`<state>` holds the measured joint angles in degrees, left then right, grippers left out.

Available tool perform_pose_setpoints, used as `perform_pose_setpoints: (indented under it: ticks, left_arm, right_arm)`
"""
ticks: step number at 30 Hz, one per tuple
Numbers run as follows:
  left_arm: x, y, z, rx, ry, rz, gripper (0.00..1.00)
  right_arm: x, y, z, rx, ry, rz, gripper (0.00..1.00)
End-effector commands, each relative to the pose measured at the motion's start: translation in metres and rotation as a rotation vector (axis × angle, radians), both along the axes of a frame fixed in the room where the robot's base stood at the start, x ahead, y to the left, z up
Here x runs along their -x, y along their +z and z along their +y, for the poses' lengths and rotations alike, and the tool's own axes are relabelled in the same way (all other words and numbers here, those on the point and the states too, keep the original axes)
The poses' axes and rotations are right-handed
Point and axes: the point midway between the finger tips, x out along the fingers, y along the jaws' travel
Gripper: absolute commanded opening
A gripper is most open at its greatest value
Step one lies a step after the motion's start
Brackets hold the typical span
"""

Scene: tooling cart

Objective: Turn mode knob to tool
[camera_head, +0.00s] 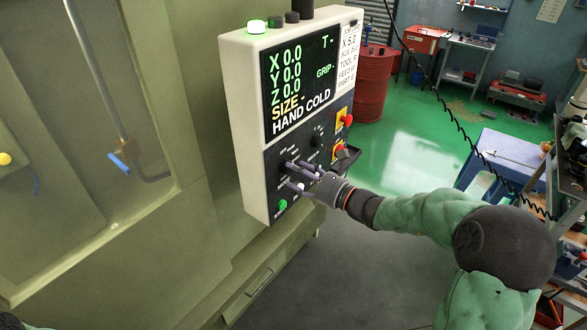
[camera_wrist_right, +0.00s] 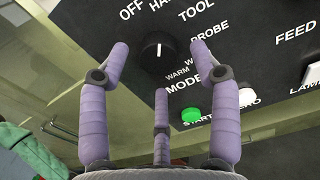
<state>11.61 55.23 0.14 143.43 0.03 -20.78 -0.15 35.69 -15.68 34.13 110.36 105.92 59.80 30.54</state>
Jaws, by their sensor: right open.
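The mode knob (camera_wrist_right: 154,62) is a round black dial with a white pointer line, on the machine's black control panel (camera_head: 272,182). In the wrist view its line points up, roughly toward the HAND label; TOOL (camera_wrist_right: 196,10) is printed to the upper right. My right gripper (camera_head: 303,173) is open in front of the panel. In the wrist view two purple fingers of the right gripper (camera_wrist_right: 159,52) stand either side of the knob and a third is below it. I cannot tell whether any finger touches it. In the head view the fingers largely hide the knob. My left gripper is not in view.
The screen (camera_head: 300,80) above reads HAND COLD. A green start button (camera_wrist_right: 191,115) sits below the knob. Red buttons (camera_head: 347,120) on yellow plates are at the panel's right. A red barrel (camera_head: 373,85) stands behind; open floor lies right of the panel.

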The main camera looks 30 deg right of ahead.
Motion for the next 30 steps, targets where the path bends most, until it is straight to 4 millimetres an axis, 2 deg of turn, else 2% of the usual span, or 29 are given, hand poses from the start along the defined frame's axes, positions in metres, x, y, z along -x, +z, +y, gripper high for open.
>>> perform_pose_setpoints:
  ticks: [6,15,17,21,30]
  left_arm:
    - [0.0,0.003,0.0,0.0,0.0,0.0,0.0]
    - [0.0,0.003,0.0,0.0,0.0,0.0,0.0]
    - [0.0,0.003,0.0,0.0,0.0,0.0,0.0]
    - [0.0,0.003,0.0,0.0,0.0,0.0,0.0]
    - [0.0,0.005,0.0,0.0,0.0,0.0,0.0]
  right_arm:
    - [-0.015,0.0,0.007,0.001,0.001,0.0,0.63]
    - [-0.017,0.0,0.007,0.001,0.0,0.001,0.63]
    - [-0.017,0.0,0.007,0.001,0.0,0.001,0.49]
    - [-0.017,0.0,0.007,0.001,0.0,0.001,0.1]
    - [-0.016,-0.001,0.007,-0.015,0.0,0.01,0.08]
